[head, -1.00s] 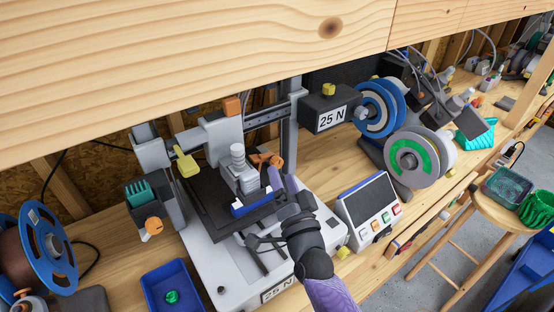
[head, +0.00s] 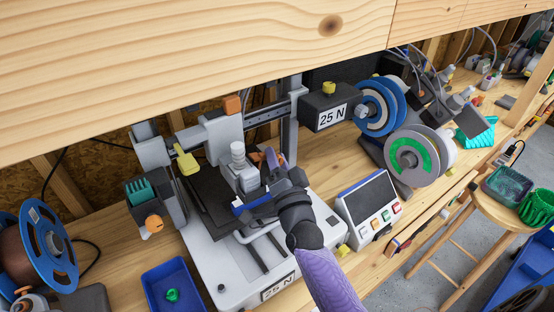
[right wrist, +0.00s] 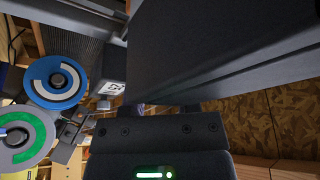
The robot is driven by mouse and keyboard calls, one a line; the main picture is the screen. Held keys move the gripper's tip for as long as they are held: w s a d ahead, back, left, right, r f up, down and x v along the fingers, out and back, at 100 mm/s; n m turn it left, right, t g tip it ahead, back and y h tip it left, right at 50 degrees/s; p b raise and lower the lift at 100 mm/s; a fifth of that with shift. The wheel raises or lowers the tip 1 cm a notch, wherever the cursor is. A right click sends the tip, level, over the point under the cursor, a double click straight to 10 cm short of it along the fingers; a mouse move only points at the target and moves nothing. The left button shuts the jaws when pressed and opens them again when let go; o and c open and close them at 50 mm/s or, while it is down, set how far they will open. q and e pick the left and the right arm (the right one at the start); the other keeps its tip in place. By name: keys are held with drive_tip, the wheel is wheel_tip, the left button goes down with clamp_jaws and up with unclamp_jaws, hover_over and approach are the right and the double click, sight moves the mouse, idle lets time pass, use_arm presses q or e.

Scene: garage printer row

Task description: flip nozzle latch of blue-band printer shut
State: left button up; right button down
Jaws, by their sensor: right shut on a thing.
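The printer with the blue band (head: 240,206) on its print head stands in the middle of the bench in the head view. Its orange nozzle latch (head: 282,160) shows at the right side of the head, partly hidden by my gripper. My right gripper (head: 271,161) reaches in from the lower right, with its fingers at the latch, and is shut on it. The latch's exact angle is hard to see. In the right wrist view a large dark block fills the upper right and hides most of my fingertips (right wrist: 160,108). My left gripper is not in view.
A control panel (head: 368,203) stands right of the printer, with filament spools (head: 408,160) behind it. A blue bin (head: 172,285) is at the front left, beside a blue spool (head: 45,245). A wooden shelf (head: 200,60) overhangs the top. A stool (head: 480,215) stands at right.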

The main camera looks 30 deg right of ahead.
drive_tip(key=n, duration=0.1)
drive_tip(key=n+y, duration=0.1)
drive_tip(key=a+n+t, duration=0.1)
drive_tip(key=n, duration=0.1)
drive_tip(key=shift+s+a+r+y, duration=0.1)
drive_tip(key=shift+r+y, duration=0.15)
drive_tip(key=shift+y, duration=0.05)
drive_tip(key=shift+c, duration=2)
unclamp_jaws()
drive_tip(key=shift+o, duration=0.2)
drive_tip(key=v, duration=0.9)
drive_tip(key=shift+s+b, duration=0.3)
drive_tip(key=shift+s, duration=0.1)
